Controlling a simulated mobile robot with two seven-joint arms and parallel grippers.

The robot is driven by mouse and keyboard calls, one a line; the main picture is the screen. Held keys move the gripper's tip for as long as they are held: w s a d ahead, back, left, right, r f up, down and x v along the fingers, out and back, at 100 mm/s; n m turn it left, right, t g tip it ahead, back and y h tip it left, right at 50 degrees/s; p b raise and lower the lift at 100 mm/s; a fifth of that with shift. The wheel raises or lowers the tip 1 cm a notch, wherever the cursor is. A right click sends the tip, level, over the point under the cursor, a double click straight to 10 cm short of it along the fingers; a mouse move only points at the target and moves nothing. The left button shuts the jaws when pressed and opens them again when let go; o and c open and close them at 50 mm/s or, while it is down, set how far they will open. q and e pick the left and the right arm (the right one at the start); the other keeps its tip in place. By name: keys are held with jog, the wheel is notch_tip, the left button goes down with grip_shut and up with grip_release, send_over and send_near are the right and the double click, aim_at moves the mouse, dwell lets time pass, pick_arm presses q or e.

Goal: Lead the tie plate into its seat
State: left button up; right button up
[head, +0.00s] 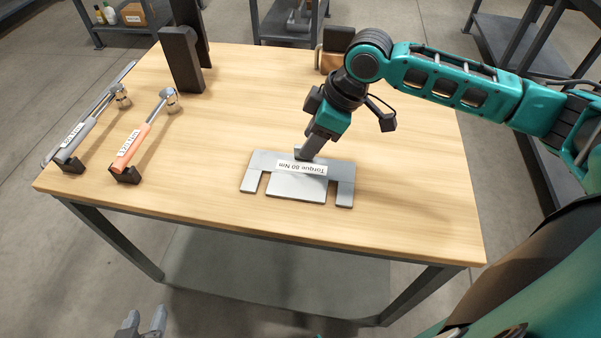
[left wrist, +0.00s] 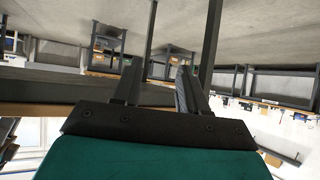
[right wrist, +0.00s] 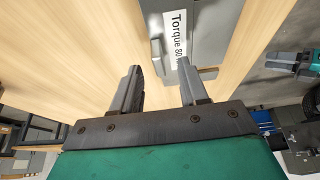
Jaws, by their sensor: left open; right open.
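A flat grey plate labelled "Torque 80 Nm" (head: 262,161) lies on the wooden table, with two legs towards the front. A lighter flat piece (head: 297,189) lies between the legs. I cannot tell for sure which is the tie plate and which the seat. My right gripper (head: 306,154) is at the plate's back edge. In the right wrist view its fingers (right wrist: 160,88) are apart with nothing between them, and a raised grey handle (right wrist: 156,52) stands on the plate just ahead. My left gripper (head: 142,326) is open and empty, off the table's front edge.
Two torque wrenches, one grey (head: 88,128) and one orange-handled (head: 139,141), rest on black holders at the table's left. A black upright stand (head: 181,60) is at the back left. A brown object (head: 329,63) sits behind my right arm. The table's front and right are clear.

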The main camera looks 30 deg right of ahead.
jog(key=shift+x, duration=1.45)
jog(key=shift+w, duration=0.1)
jog(key=shift+c, duration=0.3)
jog(key=shift+d, duration=0.1)
grip_shut()
jog(key=shift+w+r, duration=0.1)
jog(key=shift+r, duration=0.05)
